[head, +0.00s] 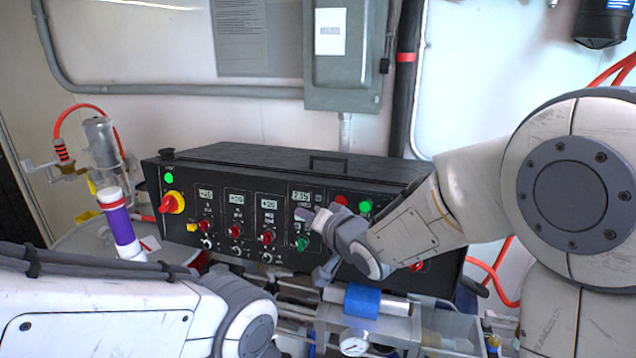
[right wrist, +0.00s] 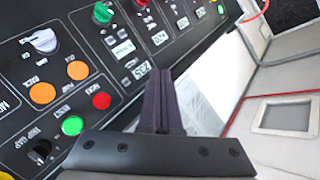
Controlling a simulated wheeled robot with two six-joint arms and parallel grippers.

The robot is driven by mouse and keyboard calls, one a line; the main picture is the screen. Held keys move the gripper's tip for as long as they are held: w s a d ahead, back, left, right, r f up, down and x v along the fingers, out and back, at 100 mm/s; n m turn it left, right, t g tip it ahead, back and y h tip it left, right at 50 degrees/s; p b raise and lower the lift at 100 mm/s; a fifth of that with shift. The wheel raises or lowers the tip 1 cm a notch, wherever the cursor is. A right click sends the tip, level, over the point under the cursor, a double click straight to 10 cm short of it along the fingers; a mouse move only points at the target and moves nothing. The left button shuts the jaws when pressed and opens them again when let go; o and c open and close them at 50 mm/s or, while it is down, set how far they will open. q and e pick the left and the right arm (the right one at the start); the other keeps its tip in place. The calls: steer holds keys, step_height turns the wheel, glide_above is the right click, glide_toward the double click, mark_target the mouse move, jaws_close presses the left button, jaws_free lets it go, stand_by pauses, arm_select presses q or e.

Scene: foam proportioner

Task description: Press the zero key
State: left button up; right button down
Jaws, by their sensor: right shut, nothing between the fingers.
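The black control panel (head: 225,230) stands at the centre of the head view, with small lit displays, knobs and lights. My right gripper (head: 306,214) is shut and empty, its fingertips at the panel face just below the rightmost display (head: 300,197), which reads about 235. Contact with the panel cannot be told. My left arm shows at the lower left, but its gripper does not.
A green knob (head: 302,244) sits just below the right fingers. A purple-banded cylinder (head: 119,225) stands left of the panel. A blue-wrapped pipe (head: 362,300) and a gauge (head: 353,346) lie below it.

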mark_target(318, 198)
stand_by(0.3)
steer(key=shift+w+d+f+p, duration=0.35)
steer(key=shift+w+d, duration=0.1)
steer(key=shift+w, duration=0.95)
steer(key=shift+w+d+f+p, duration=0.2)
steer(key=shift+w+d+p, duration=0.25)
steer(key=shift+w, duration=0.9)
steer(key=shift+w+d+f+p, duration=0.3)
steer(key=shift+w+d, duration=0.15)
steer(key=shift+w, duration=0.95)
steer(key=shift+w, duration=0.1)
steer(key=shift+w+d, duration=0.1)
steer(key=shift+w, duration=0.15)
steer(key=shift+w+d+f+p, duration=0.1)
steer(key=shift+w+d+p, duration=0.05)
steer(key=shift+w+p, duration=0.3)
steer(key=shift+s, duration=0.2)
steer(key=shift+s+a, duration=0.25)
steer(key=shift+s, duration=0.4)
